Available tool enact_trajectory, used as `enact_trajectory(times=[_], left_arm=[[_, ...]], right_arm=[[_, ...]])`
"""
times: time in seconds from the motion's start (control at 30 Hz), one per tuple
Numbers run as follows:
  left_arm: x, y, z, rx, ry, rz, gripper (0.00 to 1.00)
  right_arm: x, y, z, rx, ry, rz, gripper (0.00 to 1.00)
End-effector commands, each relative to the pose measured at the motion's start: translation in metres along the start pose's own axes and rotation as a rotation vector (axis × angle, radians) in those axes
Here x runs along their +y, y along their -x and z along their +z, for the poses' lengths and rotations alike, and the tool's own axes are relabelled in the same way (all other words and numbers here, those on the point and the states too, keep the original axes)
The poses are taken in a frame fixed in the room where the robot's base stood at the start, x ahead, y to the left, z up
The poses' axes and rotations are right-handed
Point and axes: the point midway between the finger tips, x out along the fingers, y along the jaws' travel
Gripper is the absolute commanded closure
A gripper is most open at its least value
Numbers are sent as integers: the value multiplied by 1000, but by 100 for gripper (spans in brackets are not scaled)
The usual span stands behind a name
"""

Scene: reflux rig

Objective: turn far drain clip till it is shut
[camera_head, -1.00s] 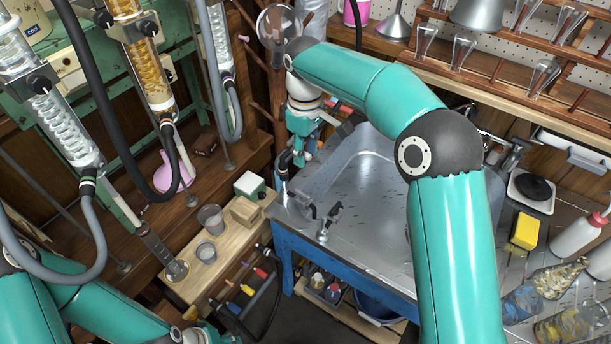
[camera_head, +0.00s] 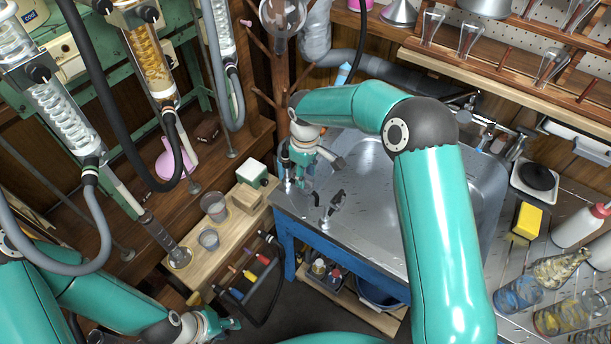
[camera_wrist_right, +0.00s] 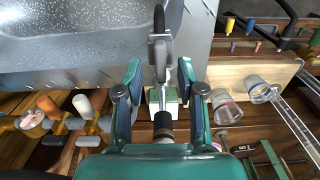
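The far drain clip (camera_head: 287,158) is a dark and metal fitting at the left corner of the sink, partly hidden by my right gripper (camera_head: 308,178). In the right wrist view that gripper (camera_wrist_right: 160,72) is open, with one finger on each side of a metal fitting with a black end (camera_wrist_right: 163,125). I cannot tell whether either finger touches it. A second dark clip with a lever (camera_head: 333,205) stands nearer on the sink rim. A grey lever (camera_wrist_right: 160,50) shows beyond the fingertips. My left gripper (camera_head: 218,324) is low at the bottom left, away from the sink.
The metal sink (camera_head: 365,190) has a blue frame. A wooden board (camera_head: 190,280) left of it carries beakers (camera_head: 213,206), a cylinder (camera_head: 178,255) and a white-green box (camera_head: 252,172). Glass condensers (camera_head: 68,122) and hoses hang at upper left. A yellow sponge (camera_head: 527,220) lies right.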

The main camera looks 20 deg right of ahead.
Motion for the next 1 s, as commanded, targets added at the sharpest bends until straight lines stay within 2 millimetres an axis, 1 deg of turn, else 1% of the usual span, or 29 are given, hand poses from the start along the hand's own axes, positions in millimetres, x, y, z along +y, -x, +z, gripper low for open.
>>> enact_trajectory(times=[0.03,0.1,0.2,0.47,0.5,0.57,0.7,0.73,1.0], left_arm=[[0,1,0,0,0,0,61],[0,1,0,0,0,0,61],[0,2,0,0,0,0,61],[0,1,0,0,0,0,61],[0,1,0,0,0,0,61],[0,1,0,0,0,0,61],[0,1,0,0,0,0,61],[0,1,0,0,0,0,61],[0,1,0,0,0,0,61]], right_arm=[[0,-6,0,-3,0,-1,61],[0,-11,0,-1,0,0,61],[0,-15,0,0,0,1,61],[0,-16,0,0,0,0,61],[0,-16,0,0,0,0,65],[0,-16,0,0,0,0,75],[0,-16,0,0,0,0,98],[0,-16,0,0,0,0,100],[0,-16,0,0,-5,1,100]])
